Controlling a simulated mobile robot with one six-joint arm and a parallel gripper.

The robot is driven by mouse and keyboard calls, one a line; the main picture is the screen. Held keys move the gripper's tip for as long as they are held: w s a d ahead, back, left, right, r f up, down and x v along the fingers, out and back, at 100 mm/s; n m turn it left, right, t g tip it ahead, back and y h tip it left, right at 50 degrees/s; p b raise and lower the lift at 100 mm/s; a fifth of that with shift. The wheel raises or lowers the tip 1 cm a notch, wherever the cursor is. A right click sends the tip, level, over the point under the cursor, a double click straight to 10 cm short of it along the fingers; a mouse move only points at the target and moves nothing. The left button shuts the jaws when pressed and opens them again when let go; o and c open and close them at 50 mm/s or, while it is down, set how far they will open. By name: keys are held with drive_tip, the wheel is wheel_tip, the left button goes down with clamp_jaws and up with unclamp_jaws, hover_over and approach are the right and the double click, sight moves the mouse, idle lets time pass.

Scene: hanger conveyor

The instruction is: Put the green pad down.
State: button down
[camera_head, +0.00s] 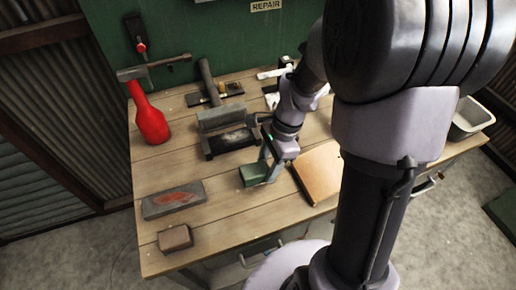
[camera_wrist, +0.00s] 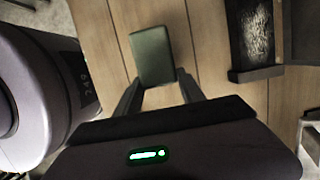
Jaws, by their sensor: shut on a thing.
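The green pad (camera_head: 253,175) is a small dark green block in the head view, low over the wooden workbench near its front middle. My gripper (camera_head: 268,168) is shut on it. In the wrist view the green pad (camera_wrist: 152,55) sits at the fingertips of my gripper (camera_wrist: 158,84), with wooden boards behind it. I cannot tell whether its underside touches the bench (camera_head: 225,225).
Behind the pad is a dark tray-like block (camera_head: 229,141). To the left lie a grey stone with a red patch (camera_head: 173,199) and a brown block (camera_head: 175,239). A tan board (camera_head: 320,172) lies right of the gripper.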

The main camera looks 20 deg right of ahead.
sight(265, 169)
drive_tip(key=shift+w, duration=0.4)
drive_tip(key=f, duration=0.1)
drive_tip(key=f+b, duration=0.2)
drive_tip(key=f, duration=0.1)
drive_tip(key=shift+w, duration=0.25)
drive_tip(key=shift+r, duration=0.25)
drive_tip(key=shift+f, duration=0.1)
drive_tip(key=c, duration=0.7)
unclamp_jaws()
